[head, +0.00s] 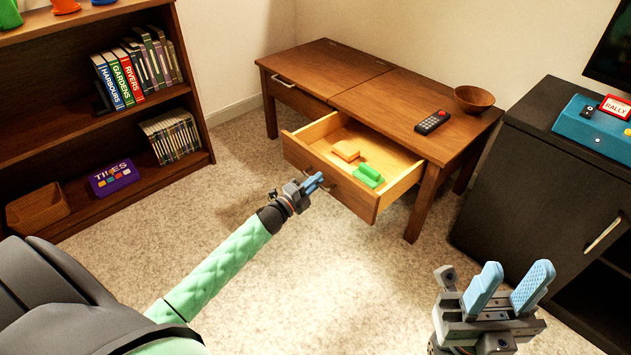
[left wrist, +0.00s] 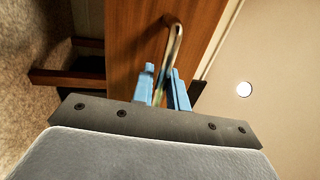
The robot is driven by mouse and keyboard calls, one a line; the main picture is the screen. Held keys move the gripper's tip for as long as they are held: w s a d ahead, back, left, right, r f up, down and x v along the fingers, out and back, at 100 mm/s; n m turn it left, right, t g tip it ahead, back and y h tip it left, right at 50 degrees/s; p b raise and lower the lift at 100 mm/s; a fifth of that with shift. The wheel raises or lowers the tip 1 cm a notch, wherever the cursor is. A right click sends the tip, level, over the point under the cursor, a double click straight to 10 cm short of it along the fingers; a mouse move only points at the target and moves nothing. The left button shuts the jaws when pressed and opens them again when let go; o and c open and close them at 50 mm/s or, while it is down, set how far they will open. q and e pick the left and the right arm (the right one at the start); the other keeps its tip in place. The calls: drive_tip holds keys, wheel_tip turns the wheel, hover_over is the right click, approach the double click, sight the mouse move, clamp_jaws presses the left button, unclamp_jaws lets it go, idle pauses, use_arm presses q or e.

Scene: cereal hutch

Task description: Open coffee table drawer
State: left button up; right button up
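The wooden coffee table (head: 400,95) stands against the back wall. Its right drawer (head: 340,182) is pulled well out, with an orange block (head: 346,150) and a green block (head: 369,175) inside. My left gripper (head: 314,183) is at the drawer front. In the left wrist view, the curved metal handle (left wrist: 177,38) runs between the blue fingers (left wrist: 162,85), which are closed on it. The gripper hides the handle in the head view. My right gripper (head: 516,268) is empty at the lower right, its fingers apart.
A remote (head: 432,122) and a wooden bowl (head: 474,98) sit on the tabletop. A second drawer (head: 290,95) at left is shut. A bookshelf (head: 90,100) stands at left, a dark cabinet (head: 545,190) at right. Carpet in front of the drawer is clear.

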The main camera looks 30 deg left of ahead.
use_arm(q)
drive_tip(key=p+v, duration=0.2)
drive_tip(key=v, duration=0.5)
drive_tip(key=shift+s, duration=0.4)
drive_tip(key=shift+a+f, duration=0.1)
idle(0.5)
